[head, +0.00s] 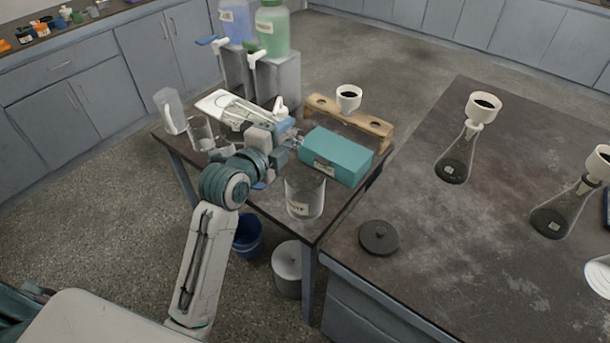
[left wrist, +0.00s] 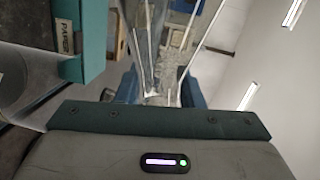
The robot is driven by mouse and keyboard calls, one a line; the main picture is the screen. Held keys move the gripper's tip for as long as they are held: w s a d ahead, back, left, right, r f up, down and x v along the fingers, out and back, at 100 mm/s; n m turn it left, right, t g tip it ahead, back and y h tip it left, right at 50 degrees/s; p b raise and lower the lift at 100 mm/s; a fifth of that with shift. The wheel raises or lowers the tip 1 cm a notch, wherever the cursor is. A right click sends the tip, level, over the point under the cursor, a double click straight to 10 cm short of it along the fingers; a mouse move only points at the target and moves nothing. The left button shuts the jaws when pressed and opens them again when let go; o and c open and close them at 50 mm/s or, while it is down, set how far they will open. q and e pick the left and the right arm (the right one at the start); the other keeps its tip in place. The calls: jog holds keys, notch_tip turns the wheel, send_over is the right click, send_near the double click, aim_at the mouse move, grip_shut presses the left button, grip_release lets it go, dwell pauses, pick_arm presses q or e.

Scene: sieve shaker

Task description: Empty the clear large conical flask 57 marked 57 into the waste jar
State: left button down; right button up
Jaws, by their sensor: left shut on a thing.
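My left gripper (head: 287,133) is over the small table, between the teal box and the white tray-like patch. In the left wrist view it is shut on a clear glass piece (left wrist: 150,45) that widens away from the jaws, like a conical flask. No number can be read on it, and its contents cannot be told. In the head view the held glass is hard to make out. A clear glass jar (head: 305,187) with a label stands at the table's near corner, apart from the gripper. It looks like the waste jar, but its label is too small to read. My right gripper is out of view.
A teal box (head: 337,155) and a wooden rack (head: 372,127) with a white funnel (head: 348,97) stand close right of the gripper. Glass vessels (head: 201,130) stand left. Dispensers (head: 273,30) stand behind. Flasks with dark contents (head: 455,165) stand on the right bench.

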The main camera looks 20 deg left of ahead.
pick_arm(q)
jog(key=shift+d+f+m+b, duration=0.1)
jog(key=shift+f+m+b, duration=0.2)
jog(key=shift+m, duration=0.1)
jog(key=shift+f+b, duration=0.25)
jog(key=shift+b, duration=0.05)
jog(key=shift+f, duration=0.15)
dwell(0.4)
jog(key=shift+d+f+m, duration=0.1)
jog(key=shift+f+m, duration=0.1)
jog(key=shift+m, duration=0.1)
jog(key=shift+f+m+y+b, duration=0.35)
jog(key=shift+f+b, duration=0.25)
jog(key=shift+b, duration=0.2)
dwell(1.1)
jog(key=shift+s+d+f+m, duration=0.15)
jog(key=shift+f+m, duration=0.1)
jog(key=shift+m, duration=0.2)
dwell(0.5)
